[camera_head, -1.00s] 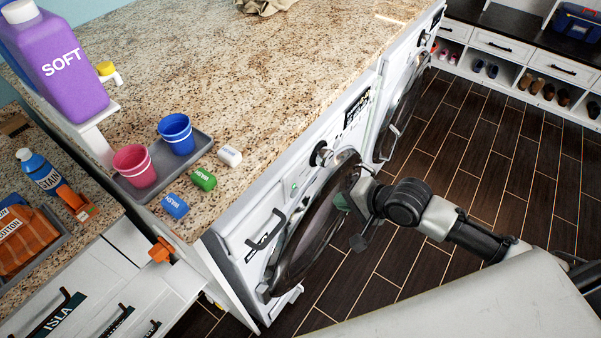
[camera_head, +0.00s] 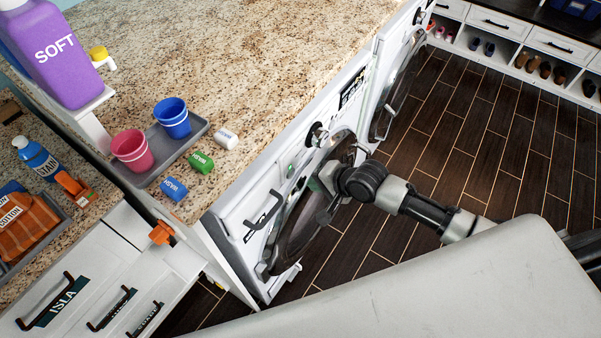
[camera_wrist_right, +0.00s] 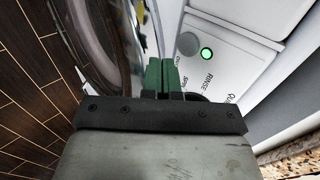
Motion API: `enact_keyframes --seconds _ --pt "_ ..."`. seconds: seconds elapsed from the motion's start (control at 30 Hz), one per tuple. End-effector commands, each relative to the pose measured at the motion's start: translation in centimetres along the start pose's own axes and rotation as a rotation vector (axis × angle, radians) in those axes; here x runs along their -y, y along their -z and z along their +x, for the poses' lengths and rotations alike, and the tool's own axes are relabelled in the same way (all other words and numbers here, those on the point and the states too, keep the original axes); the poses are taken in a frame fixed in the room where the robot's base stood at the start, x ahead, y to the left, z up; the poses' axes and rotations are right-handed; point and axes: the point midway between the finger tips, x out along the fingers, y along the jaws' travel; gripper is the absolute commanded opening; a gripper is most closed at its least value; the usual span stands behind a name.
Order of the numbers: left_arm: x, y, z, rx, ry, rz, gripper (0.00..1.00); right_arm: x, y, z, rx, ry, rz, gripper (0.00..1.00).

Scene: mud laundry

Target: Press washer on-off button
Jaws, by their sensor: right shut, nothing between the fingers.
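The front-loading washer (camera_head: 236,222) stands at the counter's near end, its round glass door (camera_head: 297,235) facing right. A small green-lit button (camera_head: 291,169) is on its control panel; it shows as a glowing green ring in the right wrist view (camera_wrist_right: 207,54). My right gripper (camera_head: 316,186) is in front of the upper door, close to the panel. In the right wrist view its green fingers (camera_wrist_right: 160,78) are shut together and empty, left of and below the lit button, apart from it. My left gripper is not in view.
A second machine (camera_head: 398,85) stands beyond. A black handle (camera_head: 264,209) sticks out of the washer's front. Dark floor (camera_head: 480,130) is clear to the right.

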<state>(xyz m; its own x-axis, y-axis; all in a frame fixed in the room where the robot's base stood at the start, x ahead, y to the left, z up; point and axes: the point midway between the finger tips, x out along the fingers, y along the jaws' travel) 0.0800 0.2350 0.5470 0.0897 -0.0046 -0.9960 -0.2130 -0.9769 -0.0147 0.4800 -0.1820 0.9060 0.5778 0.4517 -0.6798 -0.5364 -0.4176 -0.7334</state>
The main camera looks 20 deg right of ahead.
Motion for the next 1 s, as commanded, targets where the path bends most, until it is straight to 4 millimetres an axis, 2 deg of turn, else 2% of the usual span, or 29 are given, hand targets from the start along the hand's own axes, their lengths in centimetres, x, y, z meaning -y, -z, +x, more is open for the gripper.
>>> enact_keyframes --seconds 0.07,0.1,0.3,0.77,1.0 --pt "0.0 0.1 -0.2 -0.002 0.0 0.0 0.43 0.1 0.0 1.6 0.0 0.0 0.0 0.0" --pt "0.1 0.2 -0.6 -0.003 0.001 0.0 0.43 1.0 0.1 1.9 -0.002 0.004 -0.001 0.0" --pt "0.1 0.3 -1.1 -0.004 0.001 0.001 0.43 2.4 0.0 3.7 -0.001 -0.001 -0.001 0.0" --pt "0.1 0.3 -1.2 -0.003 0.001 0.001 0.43 2.7 0.0 4.2 -0.001 -0.001 -0.001 0.0" --pt "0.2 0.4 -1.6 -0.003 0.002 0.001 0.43 3.9 0.0 5.4 0.0 0.001 0.002 0.0"
